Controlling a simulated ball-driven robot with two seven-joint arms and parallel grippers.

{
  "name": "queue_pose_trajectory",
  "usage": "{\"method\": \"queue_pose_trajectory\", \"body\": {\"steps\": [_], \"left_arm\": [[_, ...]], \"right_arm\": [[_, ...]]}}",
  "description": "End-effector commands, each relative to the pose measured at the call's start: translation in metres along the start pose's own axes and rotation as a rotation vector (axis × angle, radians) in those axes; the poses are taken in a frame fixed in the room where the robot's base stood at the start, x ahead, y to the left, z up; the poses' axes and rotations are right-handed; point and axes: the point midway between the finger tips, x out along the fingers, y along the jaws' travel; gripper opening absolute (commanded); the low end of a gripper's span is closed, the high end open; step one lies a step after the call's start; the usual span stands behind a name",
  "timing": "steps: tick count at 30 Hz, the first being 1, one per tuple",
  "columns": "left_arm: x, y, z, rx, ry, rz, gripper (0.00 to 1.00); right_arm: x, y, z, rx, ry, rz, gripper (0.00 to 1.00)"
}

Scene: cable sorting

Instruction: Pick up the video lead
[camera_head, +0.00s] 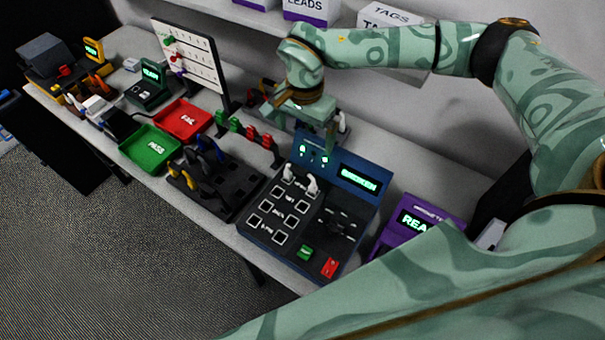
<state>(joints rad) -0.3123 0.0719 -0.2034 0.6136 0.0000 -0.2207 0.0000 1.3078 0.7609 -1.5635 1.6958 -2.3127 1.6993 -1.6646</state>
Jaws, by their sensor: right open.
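I cannot tell for certain which lead is the video lead. Several leads with dark, yellow and blue parts stand in a black rack (236,188) at the centre. A row of green and red plugs (250,134) stands behind the rack. Two white plugs (300,181) sit on the blue tester (318,215), whose lit screen is hard to read. My right gripper (314,122) is open, pointing down at the back edge of the tester, and partly hides what lies behind it. My left gripper is not in view.
A red FAIL tray (183,119) and a green PASS tray (149,146) lie left of the rack. A white board (190,58) stands behind them. A purple device (412,215) is right of the tester. A shelf with labelled boxes (310,10) hangs above.

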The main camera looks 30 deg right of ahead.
Motion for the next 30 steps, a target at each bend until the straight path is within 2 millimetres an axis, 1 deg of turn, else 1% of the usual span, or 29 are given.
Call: {"method": "queue_pose_trajectory", "body": {"steps": [1,6,9,11,15,17,25,27,30], "left_arm": [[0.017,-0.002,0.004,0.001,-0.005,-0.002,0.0],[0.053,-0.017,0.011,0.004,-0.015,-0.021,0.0],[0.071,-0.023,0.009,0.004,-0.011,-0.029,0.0],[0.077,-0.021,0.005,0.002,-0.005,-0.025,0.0],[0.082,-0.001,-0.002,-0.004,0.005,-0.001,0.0],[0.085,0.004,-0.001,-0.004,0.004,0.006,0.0],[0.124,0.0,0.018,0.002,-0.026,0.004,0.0],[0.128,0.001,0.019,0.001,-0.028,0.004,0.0],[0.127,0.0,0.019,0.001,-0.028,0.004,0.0]], "right_arm": [[0.02,-0.001,0.001,-0.003,-0.002,0.001,1.0],[0.062,-0.001,0.001,-0.002,-0.003,0.002,1.0],[0.083,-0.001,0.001,-0.002,-0.003,0.002,1.0],[0.089,-0.001,0.001,-0.002,-0.002,0.0,1.0],[0.094,-0.002,0.001,-0.003,-0.002,-0.002,1.0],[0.098,-0.002,0.001,-0.003,-0.002,-0.002,1.0],[0.14,-0.002,0.0,-0.003,-0.003,0.002,1.0],[0.145,-0.003,0.0,-0.003,-0.002,0.0,1.0],[0.143,-0.003,0.0,-0.003,0.0,-0.002,1.0]]}}
